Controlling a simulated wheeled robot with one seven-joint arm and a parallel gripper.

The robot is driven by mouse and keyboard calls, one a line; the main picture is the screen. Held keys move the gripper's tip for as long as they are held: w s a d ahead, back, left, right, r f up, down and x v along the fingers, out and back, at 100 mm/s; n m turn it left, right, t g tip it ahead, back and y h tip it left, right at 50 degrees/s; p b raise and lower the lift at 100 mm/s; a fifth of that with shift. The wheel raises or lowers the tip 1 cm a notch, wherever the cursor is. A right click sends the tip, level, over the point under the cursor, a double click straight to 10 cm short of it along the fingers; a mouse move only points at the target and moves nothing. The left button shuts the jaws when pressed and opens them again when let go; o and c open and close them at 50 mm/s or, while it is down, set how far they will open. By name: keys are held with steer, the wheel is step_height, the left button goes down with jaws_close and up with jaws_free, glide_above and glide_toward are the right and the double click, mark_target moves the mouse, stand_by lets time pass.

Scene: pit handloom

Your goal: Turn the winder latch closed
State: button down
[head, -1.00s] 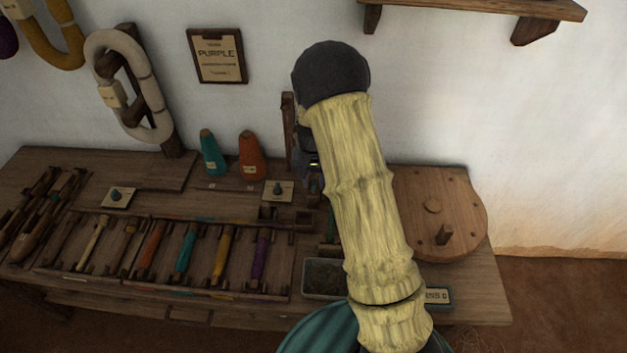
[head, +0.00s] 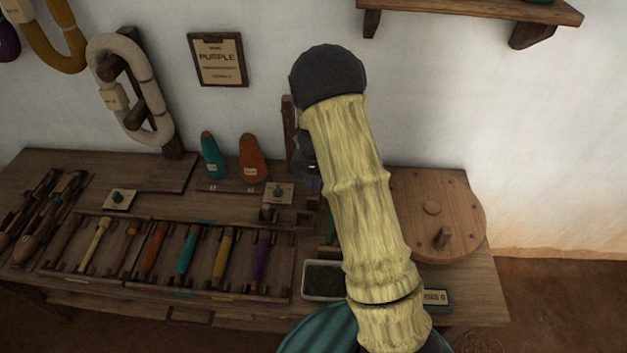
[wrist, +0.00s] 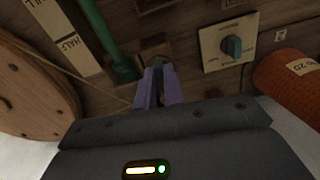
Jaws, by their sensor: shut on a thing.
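In the wrist view the two purple fingers of my gripper (wrist: 158,88) are closed together on a small dark piece, which I take to be the winder latch (wrist: 158,66), at a wooden block (wrist: 155,46) on the bench. The fingers cover most of the latch, so its angle cannot be told. In the head view my arm hides the latch and the fingertips. The round wooden winder wheel (head: 412,190) with its short peg handle is right of my arm; its edge also shows at the left of the wrist view (wrist: 28,85).
A green rod (wrist: 104,40) and a FULL/HALF scale (wrist: 64,36) stand close to the fingers. A plate with a teal knob (wrist: 232,47) and an orange cone (wrist: 292,80) lie to the right. A bobbin rack (head: 110,285) and a grey tray (head: 321,294) are on the bench.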

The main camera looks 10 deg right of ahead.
steer(key=m+p, duration=0.3)
steer(key=shift+r+m, duration=0.25)
steer(key=shift+m, duration=0.15)
steer(key=m+p, duration=0.3)
steer(key=m, duration=0.1)
steer(key=shift+m, duration=0.3)
steer(key=m+p, duration=0.4)
steer(key=m, duration=0.1)
steer(key=shift+w+f+m+p, duration=0.15)
steer(key=shift+m+p, duration=0.7)
steer(key=shift+m, duration=0.85)
steer(key=c, duration=1.5)
jaws_free()
